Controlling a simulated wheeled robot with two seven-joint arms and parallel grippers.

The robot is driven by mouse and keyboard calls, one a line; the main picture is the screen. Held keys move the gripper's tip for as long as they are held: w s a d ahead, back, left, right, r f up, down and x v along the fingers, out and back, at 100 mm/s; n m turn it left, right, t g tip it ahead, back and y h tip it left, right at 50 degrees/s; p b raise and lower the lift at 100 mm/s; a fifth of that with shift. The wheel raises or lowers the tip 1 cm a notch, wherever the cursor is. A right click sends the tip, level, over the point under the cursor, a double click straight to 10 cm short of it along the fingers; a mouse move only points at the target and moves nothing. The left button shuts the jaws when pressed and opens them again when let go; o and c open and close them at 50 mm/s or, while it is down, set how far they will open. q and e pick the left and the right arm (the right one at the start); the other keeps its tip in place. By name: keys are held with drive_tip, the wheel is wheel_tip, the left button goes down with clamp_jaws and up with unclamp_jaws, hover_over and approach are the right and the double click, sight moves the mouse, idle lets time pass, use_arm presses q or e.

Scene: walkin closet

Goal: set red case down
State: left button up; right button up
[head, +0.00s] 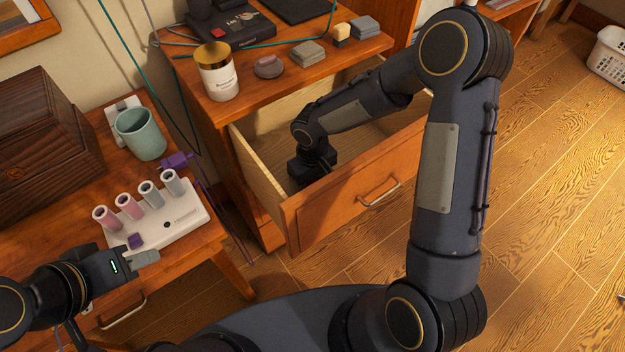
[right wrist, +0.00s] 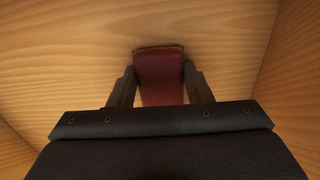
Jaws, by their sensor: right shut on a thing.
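The red case (right wrist: 160,78) is a dark red, narrow block with a brownish far edge. In the right wrist view my right gripper (right wrist: 160,92) is shut on it, one finger on each side. The case is close to the drawer's pale wooden floor; I cannot tell if it touches. In the head view my right arm reaches down into the open drawer (head: 345,198), and the gripper's dark body hides the case. My left gripper (head: 150,258) is beside the white holder on the left desk, and its finger gap is unclear.
The cabinet top (head: 240,108) above the drawer bears a white jar (head: 217,78) with a gold lid and several small boxes. The left desk has a green cup (head: 141,135), a white holder (head: 170,222) with several cylinders, and a dark wooden box (head: 40,140). The drawer around my gripper looks empty.

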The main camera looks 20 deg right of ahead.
drive_tip(key=shift+f, duration=0.15)
drive_tip(key=o, duration=1)
drive_tip(key=shift+o, duration=0.2)
drive_tip(key=shift+r, duration=0.2)
drive_tip(key=shift+r, duration=0.25)
wheel_tip(320, 180, up, 12)
drive_tip(key=p, duration=0.1)
drive_tip(key=shift+f+p, duration=0.2)
drive_tip(key=shift+p, duration=0.15)
